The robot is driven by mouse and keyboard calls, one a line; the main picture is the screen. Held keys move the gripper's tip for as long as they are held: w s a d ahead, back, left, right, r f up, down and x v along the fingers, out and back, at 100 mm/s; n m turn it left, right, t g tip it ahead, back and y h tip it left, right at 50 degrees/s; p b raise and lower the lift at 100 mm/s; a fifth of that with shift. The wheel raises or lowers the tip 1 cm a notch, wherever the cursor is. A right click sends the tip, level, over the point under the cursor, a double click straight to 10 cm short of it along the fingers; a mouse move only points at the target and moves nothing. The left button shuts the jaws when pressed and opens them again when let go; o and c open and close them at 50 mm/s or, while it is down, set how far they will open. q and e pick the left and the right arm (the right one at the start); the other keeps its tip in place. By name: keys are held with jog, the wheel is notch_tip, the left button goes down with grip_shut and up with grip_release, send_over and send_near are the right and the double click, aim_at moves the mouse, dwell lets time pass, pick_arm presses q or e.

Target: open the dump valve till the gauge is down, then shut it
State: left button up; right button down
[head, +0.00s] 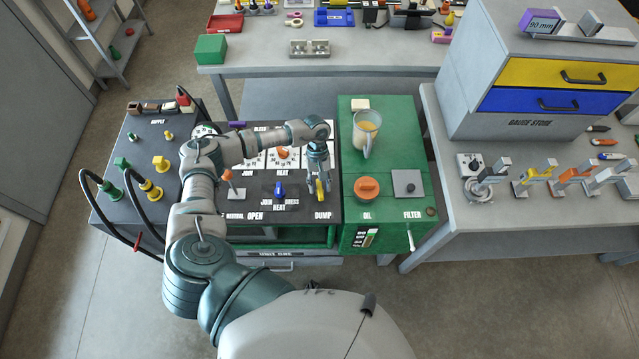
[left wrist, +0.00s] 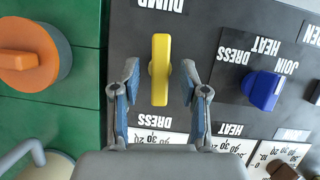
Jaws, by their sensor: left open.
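The dump valve's yellow bar handle (head: 320,189) is at the right end of the black panel, just behind the DUMP label (head: 323,216). In the left wrist view the yellow handle (left wrist: 160,70) stands lengthwise in the picture, pointing towards the DUMP label. My left gripper (head: 319,183) is over the handle. In the left wrist view my left gripper (left wrist: 160,78) is open, with one finger on each side of the handle and a gap on both sides. White gauge faces (left wrist: 157,138) are partly hidden by my gripper and arm; I cannot read a needle. My right gripper is out of view.
A blue knob (left wrist: 263,90) and an orange-handled lever (head: 230,186) stand left of the valve in the head view. The green cabinet beside it bears an orange oil cap (head: 367,188), a jug (head: 365,133) and a grey filter plate (head: 408,183).

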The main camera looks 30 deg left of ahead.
pick_arm(q)
jog(key=shift+d, duration=0.2)
jog(key=shift+a, duration=0.15)
grip_shut()
jog(key=shift+a, duration=0.1)
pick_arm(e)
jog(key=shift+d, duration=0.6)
